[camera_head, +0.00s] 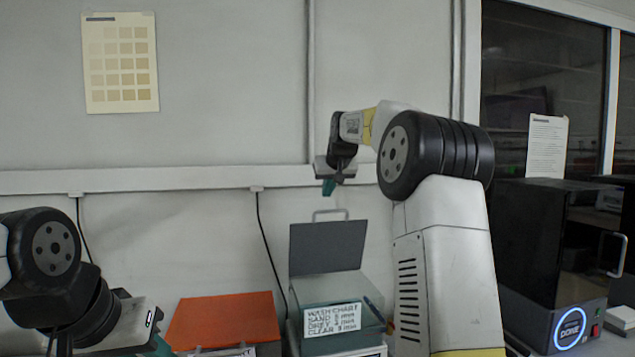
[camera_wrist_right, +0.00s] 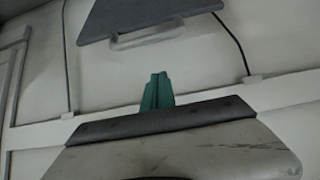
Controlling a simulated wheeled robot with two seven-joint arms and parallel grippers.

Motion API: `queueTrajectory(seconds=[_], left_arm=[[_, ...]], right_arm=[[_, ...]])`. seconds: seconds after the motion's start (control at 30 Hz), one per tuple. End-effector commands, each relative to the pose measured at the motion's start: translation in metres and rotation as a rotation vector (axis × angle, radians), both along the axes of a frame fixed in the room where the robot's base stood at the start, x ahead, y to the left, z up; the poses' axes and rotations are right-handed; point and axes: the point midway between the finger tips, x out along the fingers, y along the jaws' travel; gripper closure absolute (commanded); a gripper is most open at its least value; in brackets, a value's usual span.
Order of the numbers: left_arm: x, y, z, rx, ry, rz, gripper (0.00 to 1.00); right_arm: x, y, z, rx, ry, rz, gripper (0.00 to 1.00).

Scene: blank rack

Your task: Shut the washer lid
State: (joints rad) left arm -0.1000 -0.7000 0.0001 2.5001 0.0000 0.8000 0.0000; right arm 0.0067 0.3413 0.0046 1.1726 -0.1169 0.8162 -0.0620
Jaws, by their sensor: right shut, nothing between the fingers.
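An orange-topped box (camera_head: 222,320) stands left of the washer. At right is a dark machine (camera_head: 540,250) with a lit blue ring button (camera_head: 570,328). A wall rail (camera_head: 150,181) runs behind, with cables hanging below it. A colour chart (camera_head: 121,62) hangs at upper left.

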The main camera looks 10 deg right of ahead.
Motion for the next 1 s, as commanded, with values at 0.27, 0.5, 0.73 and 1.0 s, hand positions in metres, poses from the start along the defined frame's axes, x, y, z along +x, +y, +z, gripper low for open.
queueTrajectory(seconds=[0.27,0.5,0.73,1.0], left_arm=[[0.0,0.0,0.0,0.0,0.0,0.0,0.64],[0.0,0.0,0.0,0.0,0.0,0.0,0.64],[0.0,0.0,0.0,0.0,0.0,0.0,0.64],[0.0,0.0,0.0,0.0,0.0,0.0,0.64]], right_arm=[[-0.001,0.0,-0.026,0.0,-0.001,0.0,1.0],[-0.016,0.0,-0.034,0.0,-0.001,0.0,1.0],[-0.017,0.0,-0.035,0.0,-0.001,0.0,1.0],[-0.016,0.0,-0.036,0.0,-0.008,0.0,1.0]])
